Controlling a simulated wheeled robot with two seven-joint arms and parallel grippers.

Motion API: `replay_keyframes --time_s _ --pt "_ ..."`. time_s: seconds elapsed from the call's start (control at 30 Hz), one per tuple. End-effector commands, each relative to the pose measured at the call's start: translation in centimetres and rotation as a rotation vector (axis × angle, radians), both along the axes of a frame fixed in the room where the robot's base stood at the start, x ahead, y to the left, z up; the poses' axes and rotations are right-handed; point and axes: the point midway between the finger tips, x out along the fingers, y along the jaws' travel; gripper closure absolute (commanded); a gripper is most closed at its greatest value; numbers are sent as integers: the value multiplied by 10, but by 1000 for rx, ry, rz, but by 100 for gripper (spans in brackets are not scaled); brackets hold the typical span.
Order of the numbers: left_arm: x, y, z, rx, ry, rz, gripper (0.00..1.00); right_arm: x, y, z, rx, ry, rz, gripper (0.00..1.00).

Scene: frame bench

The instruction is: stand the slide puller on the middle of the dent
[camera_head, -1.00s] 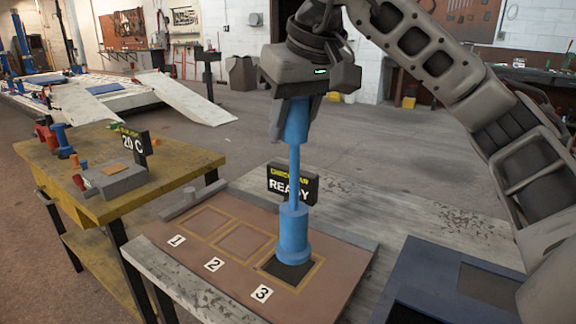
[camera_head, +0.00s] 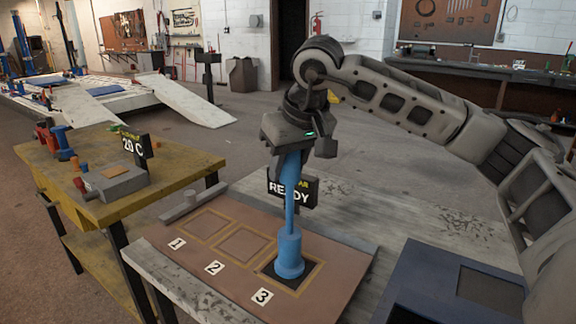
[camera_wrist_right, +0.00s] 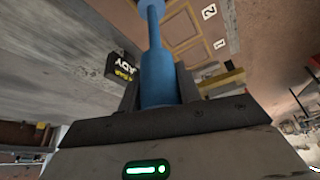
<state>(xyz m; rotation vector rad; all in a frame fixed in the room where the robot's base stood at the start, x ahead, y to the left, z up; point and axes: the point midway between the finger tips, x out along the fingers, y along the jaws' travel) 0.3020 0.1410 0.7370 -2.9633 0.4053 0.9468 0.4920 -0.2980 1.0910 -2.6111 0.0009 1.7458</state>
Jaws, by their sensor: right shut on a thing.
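The blue slide puller (camera_head: 289,240) is nearly upright, its wide foot over the dark patch (camera_head: 270,270) inside the frame marked 3 on the brown panel (camera_head: 335,262). Dark surface shows around the foot; I cannot tell whether the foot touches it. My right gripper (camera_head: 291,158) is shut on the upper end of the puller. My left gripper is not in view.
Empty frames marked 1 and 2 (camera_head: 240,243) lie left of the puller. A sign reading READY (camera_head: 305,190) stands close behind it. A dark blue tray (camera_head: 430,270) is at right. A yellow bench (camera_head: 110,205) with a grey device stands at left.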

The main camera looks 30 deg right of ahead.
Motion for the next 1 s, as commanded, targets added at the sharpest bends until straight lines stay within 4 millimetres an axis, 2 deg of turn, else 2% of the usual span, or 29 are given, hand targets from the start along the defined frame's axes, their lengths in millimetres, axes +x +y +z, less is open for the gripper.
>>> replay_keyframes --time_s 0.47,0.5,0.57,0.83,1.0 --pt "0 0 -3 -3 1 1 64 0 0 -6 2 -6 0 100" --pt "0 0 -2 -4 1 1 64 0 0 -7 1 0 -1 61" --pt "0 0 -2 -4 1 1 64 0 0 -7 1 0 -1 44" --pt "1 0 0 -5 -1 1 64 0 0 -6 1 -1 -1 44" --pt "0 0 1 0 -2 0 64 -3 0 6 1 -4 -1 44"
